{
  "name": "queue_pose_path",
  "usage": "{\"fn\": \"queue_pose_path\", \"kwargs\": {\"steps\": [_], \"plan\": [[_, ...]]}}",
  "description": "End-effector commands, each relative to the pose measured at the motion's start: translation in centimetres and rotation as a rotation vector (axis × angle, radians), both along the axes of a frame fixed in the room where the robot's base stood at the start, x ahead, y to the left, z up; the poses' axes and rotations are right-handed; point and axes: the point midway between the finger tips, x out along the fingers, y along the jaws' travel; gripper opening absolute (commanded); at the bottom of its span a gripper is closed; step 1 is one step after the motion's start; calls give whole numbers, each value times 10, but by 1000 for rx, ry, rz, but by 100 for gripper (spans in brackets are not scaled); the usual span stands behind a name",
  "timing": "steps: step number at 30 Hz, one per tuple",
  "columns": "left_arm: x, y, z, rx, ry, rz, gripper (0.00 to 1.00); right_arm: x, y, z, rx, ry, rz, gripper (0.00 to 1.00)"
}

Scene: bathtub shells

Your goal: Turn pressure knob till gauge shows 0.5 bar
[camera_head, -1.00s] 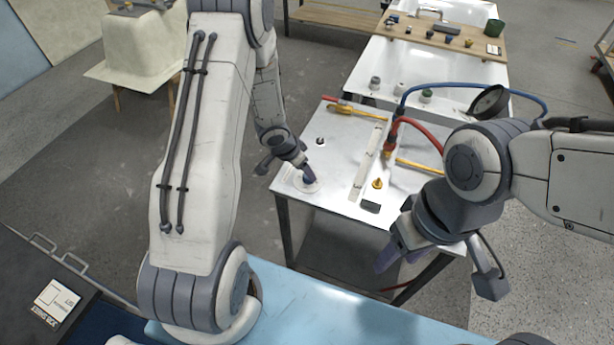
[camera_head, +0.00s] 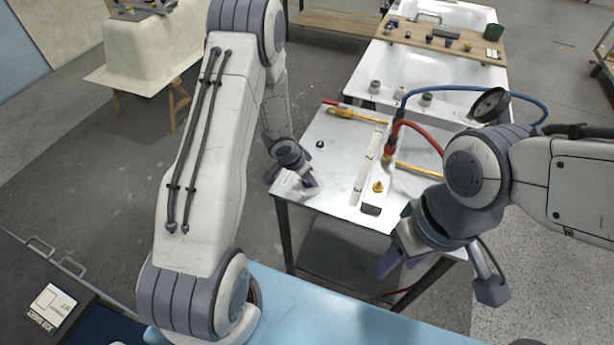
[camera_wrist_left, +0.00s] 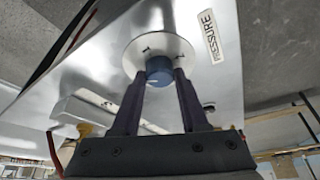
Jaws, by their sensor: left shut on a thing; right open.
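The blue pressure knob (camera_wrist_left: 158,70) sits on a round white dial plate (camera_wrist_left: 150,46) in the left wrist view, beside a label reading PRESSURE (camera_wrist_left: 208,33). My left gripper (camera_head: 306,183) is at the near left corner of the metal bench; in its wrist view its two dark fingers are shut on the knob. The dial plate shows partly beneath it in the head view (camera_head: 312,190). The round gauge (camera_head: 490,104) stands at the bench's far right, tilted; its needle and reading are too small to tell. My right gripper (camera_head: 440,275) is open and empty, in front of the bench's right side.
The metal bench (camera_head: 335,135) carries a red hose (camera_head: 420,128), a blue hose (camera_head: 450,88), brass fittings (camera_head: 378,187) and a small dark block (camera_head: 371,210). White tub shells (camera_head: 460,75) stand behind. A light-blue surface (camera_head: 310,305) lies in front.

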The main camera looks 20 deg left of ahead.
Motion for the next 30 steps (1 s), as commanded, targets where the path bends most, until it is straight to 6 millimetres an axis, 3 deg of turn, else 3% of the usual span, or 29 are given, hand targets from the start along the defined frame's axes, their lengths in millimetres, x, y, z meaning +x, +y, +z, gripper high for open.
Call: {"fn": "queue_pose_path", "kwargs": {"steps": [9, 22, 23, 24, 30], "plan": [[0, 1, 5, 0, 3, -120, 0, 0, 0, 44, 0, 0, 0, 55], [1, 2, 0, 1, 0, -148, 0, 0, 0, 46, 0, 0, 2, 55], [1, 2, 0, 1, 0, -148, 55, 0, 0, 46, 0, 0, 2, 55], [1, 2, 0, 1, 0, -148, 71, 0, 0, 46, 0, 0, 2, 55], [1, 1, 0, 1, 0, -148, 74, 0, 0, 46, 0, 0, 2, 55]]}}
